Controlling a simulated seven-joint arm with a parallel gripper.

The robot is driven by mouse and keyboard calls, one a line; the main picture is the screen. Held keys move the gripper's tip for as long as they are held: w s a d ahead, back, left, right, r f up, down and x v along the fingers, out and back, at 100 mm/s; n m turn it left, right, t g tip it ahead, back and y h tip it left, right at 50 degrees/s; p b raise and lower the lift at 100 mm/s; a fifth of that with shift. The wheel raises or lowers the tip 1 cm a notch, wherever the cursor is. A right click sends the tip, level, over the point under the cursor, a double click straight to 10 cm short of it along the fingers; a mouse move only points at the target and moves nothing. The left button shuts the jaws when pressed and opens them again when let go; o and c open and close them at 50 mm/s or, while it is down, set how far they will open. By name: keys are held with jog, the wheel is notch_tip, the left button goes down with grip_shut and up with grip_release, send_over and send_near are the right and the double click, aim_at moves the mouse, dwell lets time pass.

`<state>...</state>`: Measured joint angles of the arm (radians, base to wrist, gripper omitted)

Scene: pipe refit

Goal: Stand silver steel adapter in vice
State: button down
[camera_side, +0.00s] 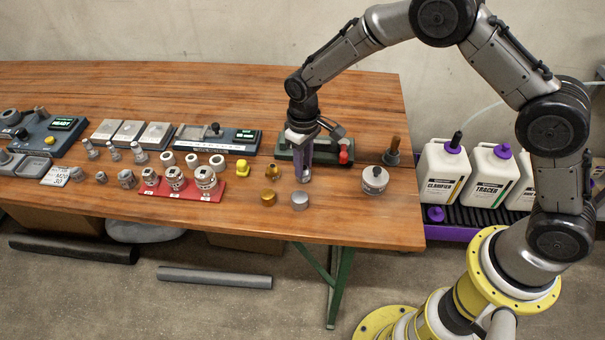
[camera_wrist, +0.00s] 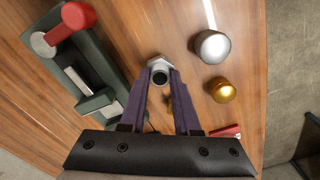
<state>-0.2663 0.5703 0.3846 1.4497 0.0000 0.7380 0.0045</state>
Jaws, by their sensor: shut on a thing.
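The silver steel adapter (camera_wrist: 158,64), a hex-flanged hollow piece, is between my fingertips in the wrist view, its open end facing the camera. My gripper (camera_side: 303,172) is shut on it, pointing down in front of the vice in the side view; the adapter (camera_side: 304,178) shows just below the purple fingers. I cannot tell whether it touches the table. The green vice (camera_side: 286,153) with a red-ended handle (camera_side: 344,157) stands behind my gripper, which hides part of it. In the wrist view, the vice (camera_wrist: 104,103) lies to the left, apart from the adapter, with its jaw gap visible.
A silver cap (camera_side: 300,199) and a brass cap (camera_side: 268,197) stand near the table's front edge. A brass fitting (camera_side: 271,172) is left of my gripper and a round grey-white tin (camera_side: 375,180) is right. A red rack (camera_side: 183,187) of fittings stands farther left.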

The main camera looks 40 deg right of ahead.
jog(key=shift+w+r, duration=0.1)
jog(key=shift+r, duration=2.55)
jog(key=shift+r, duration=0.15)
jog(key=w+d+r, duration=0.4)
jog(key=w+d, duration=0.1)
jog(key=w, duration=0.5)
jog(key=shift+s+d+f, duration=0.1)
jog(key=shift+s+f, duration=0.05)
jog(key=shift+f, duration=0.9)
jog(key=shift+s+f, duration=0.1)
jog(key=shift+f, duration=0.9)
jog(key=shift+f, duration=1.55)
dwell(0.6)
